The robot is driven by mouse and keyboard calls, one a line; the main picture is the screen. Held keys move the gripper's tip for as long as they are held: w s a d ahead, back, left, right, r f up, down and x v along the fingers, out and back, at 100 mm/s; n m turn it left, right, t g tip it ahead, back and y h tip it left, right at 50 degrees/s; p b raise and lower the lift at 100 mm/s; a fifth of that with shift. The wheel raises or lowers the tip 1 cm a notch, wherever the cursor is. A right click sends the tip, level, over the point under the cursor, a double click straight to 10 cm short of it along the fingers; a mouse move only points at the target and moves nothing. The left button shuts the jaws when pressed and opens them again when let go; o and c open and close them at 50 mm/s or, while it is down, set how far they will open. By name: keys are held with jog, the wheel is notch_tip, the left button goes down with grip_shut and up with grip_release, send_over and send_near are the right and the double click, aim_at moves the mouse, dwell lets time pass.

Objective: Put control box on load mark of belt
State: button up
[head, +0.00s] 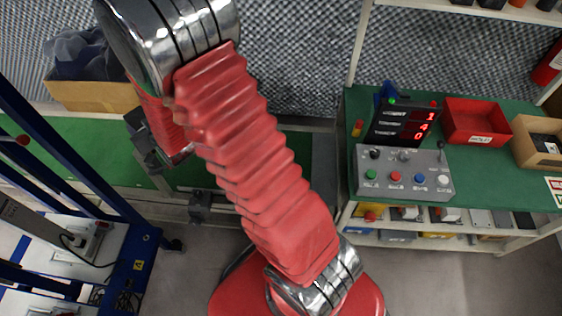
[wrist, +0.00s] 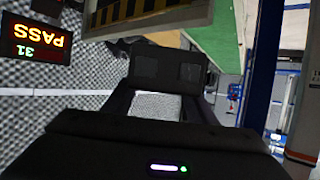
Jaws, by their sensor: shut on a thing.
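My gripper (wrist: 168,72) fills the lower middle of the wrist view, its two dark fingers reaching forward and shut. A dark block at the fingertips appears to be the control box (wrist: 168,65); its edges blend with the fingers. The green belt (wrist: 230,28) runs at the upper right of the wrist view and behind my arm in the head view (head: 90,140). A yellow-and-black striped patch (wrist: 128,10) lies beyond the fingertips; I cannot tell whether it is the load mark. In the head view my red arm hides most of the gripper and the middle of the belt.
A green bench at the right holds a grey button panel (head: 403,172), a number display (head: 403,124), a red bin (head: 477,122) and a cardboard box (head: 540,140). A blue frame (head: 60,170) stands at the left. A cardboard box (head: 92,95) with dark cloth sits behind the belt.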

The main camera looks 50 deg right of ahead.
jog(key=shift+d, duration=0.2)
jog(key=shift+w+d+f, duration=0.1)
jog(key=shift+d+f, duration=0.05)
jog(key=shift+d, duration=0.35)
jog(key=s+d+f, duration=0.1)
jog(key=d+f, duration=0.4)
jog(key=d, duration=0.3)
jog(key=s+d+f+m+h, duration=0.1)
jog(key=d+f, duration=0.4)
jog(key=d, duration=0.3)
jog(key=s+d+f, duration=0.1)
jog(key=d+f, duration=0.4)
jog(key=d, duration=0.3)
jog(key=s+d+f, duration=1.4)
jog(key=s, duration=0.2)
jog(key=shift+s+h, duration=0.25)
jog(key=shift+h, duration=0.05)
jog(key=shift+f, duration=0.1)
jog(key=shift+f, duration=2.9)
